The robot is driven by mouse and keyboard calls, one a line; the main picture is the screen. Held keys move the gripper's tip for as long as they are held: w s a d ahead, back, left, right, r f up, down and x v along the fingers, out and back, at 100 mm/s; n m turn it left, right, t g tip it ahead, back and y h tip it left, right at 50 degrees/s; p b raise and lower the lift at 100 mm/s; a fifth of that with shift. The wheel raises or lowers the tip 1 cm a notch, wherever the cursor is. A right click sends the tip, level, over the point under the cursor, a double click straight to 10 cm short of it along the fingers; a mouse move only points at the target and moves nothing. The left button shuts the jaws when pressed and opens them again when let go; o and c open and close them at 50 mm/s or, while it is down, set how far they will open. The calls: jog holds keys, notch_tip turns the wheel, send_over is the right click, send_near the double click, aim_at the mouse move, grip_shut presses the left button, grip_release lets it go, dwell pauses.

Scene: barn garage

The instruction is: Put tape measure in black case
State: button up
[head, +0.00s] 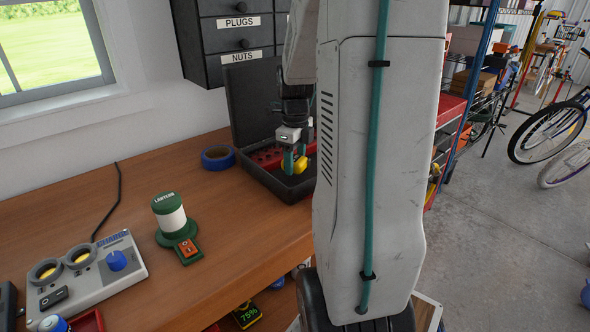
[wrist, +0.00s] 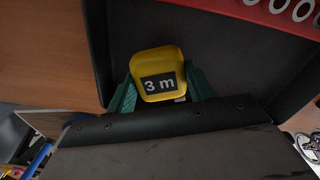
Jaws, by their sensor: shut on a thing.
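The yellow tape measure (wrist: 157,73), marked "3 m", is held between the green fingers of my gripper (wrist: 160,92) in the wrist view. In the head view, the tape measure (head: 300,168) shows as a yellow patch at the tip of my gripper (head: 293,163). The black case (head: 262,178) stands open on the workbench with its lid upright at the back. My gripper is over the inside of the case. In the wrist view the dark case floor (wrist: 225,60) lies behind the tape measure. I cannot tell whether the tape measure touches the floor.
A red tray (wrist: 285,12) with round holes lies in the case. A blue tape roll (head: 218,157) sits left of the case. A green lantern (head: 172,218) and a grey control box (head: 88,270) stand on the workbench (head: 130,180). Drawers (head: 235,40) hang behind the case.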

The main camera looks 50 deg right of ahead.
aim_at(295, 169)
jog(key=shift+f, duration=1.65)
jog(key=shift+f, duration=0.15)
jog(key=o, duration=1.2)
jog(key=shift+c, duration=0.2)
notch_tip(295, 169, up, 12)
jog(key=shift+r, duration=0.1)
jog(key=s+a+r+n, duration=0.2)
jog(key=a+n, duration=0.7)
jog(key=a, duration=0.1)
jog(key=s+a+r+n, duration=0.2)
jog(key=a+n, duration=0.7)
jog(key=a, duration=0.1)
jog(key=s+a+f+n+t, duration=0.1)
jog(key=s+a+n, duration=0.7)
jog(key=n, duration=0.8)
jog(key=shift+s+a+f, duration=0.35)
jog(key=shift+a+f, duration=0.35)
jog(key=shift+a, duration=0.2)
